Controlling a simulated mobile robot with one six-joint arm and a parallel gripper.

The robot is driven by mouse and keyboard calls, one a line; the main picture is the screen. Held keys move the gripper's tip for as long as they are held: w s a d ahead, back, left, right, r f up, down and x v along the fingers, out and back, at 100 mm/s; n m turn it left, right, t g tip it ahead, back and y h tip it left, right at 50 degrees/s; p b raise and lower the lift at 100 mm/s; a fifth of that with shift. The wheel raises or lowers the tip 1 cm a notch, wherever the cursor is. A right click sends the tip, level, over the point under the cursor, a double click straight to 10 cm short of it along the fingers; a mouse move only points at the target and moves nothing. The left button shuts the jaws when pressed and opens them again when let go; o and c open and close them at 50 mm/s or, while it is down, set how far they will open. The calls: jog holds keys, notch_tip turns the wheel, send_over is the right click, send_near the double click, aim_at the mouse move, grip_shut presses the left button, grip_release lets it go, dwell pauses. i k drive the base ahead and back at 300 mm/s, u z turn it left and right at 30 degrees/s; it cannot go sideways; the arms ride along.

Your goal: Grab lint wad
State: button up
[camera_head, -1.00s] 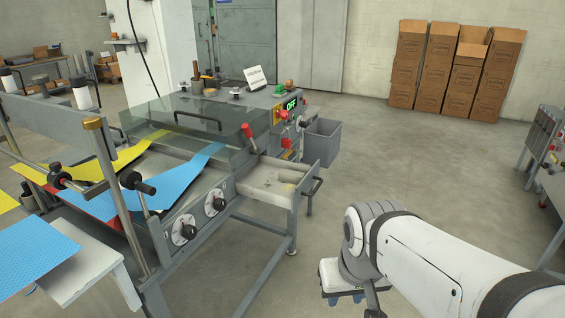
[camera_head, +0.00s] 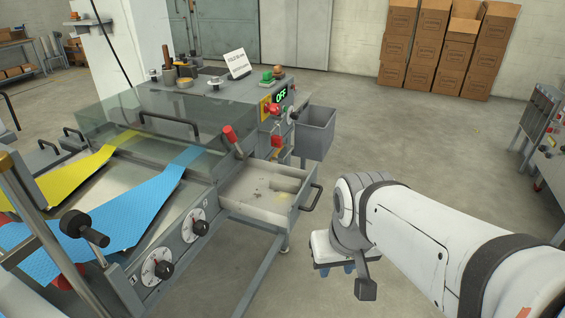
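An open drawer-like tray (camera_head: 238,207) sticks out of the machine's right side. In it lie a greyish roll-shaped piece (camera_head: 287,184) and small pale and dark bits (camera_head: 259,194). I cannot tell for sure which of these is the lint wad. My gripper (camera_head: 336,269) hangs below my white arm, to the right of the tray and apart from it. Its blue fingertips show apart under the white housing, with nothing seen between them. The housing partly hides the fingers.
A red-tipped lever (camera_head: 230,135) stands behind the tray. A grey bin (camera_head: 316,132) hangs beyond it. Open floor lies right; cartons (camera_head: 440,45) stand behind.

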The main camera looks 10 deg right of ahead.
aim_at(280, 182)
jog(key=k, duration=0.35)
jog(key=z, duration=0.7)
jog(key=i, duration=1.45)
jog(key=u, duration=0.45)
